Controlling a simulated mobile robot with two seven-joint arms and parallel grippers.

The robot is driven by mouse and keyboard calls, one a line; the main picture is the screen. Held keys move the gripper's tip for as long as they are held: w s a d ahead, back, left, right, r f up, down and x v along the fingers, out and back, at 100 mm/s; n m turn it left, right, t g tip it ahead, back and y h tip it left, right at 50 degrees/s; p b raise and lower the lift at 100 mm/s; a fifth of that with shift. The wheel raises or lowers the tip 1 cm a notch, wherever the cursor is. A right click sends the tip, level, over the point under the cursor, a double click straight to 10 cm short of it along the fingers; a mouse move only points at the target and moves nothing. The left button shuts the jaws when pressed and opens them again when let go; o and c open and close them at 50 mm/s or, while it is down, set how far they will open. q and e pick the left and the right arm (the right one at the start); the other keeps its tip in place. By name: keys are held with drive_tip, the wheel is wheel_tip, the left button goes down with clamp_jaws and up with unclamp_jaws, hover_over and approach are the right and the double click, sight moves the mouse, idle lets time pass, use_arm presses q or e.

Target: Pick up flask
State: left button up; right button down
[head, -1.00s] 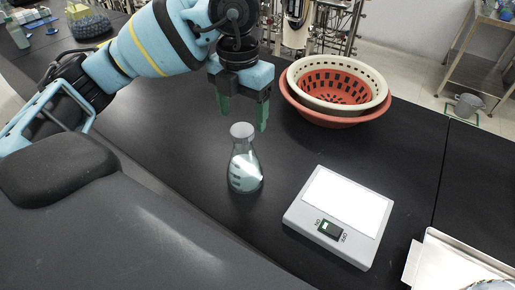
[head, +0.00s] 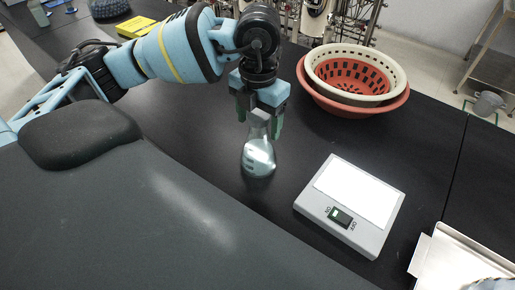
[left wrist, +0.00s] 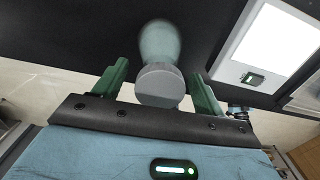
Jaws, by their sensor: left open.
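A clear conical flask (head: 258,157) with a grey stopper stands upright on the black bench in the head view. My left gripper (head: 260,122) is directly above it, pointing down, with its green fingers on either side of the flask's top. In the left wrist view the round grey stopper (left wrist: 160,86) sits between the two open fingers (left wrist: 160,88), with a visible gap on each side. The flask body (left wrist: 160,42) shows blurred beyond the stopper. My right gripper is not in view.
A metal tray (head: 462,262) is at the lower right. A yellow item (head: 137,27) lies at the far left. Bare bench surrounds the flask's base.

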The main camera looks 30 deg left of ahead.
use_arm(q)
drive_tip(key=shift+f, duration=0.7)
drive_tip(key=shift+r, duration=0.1)
clamp_jaws()
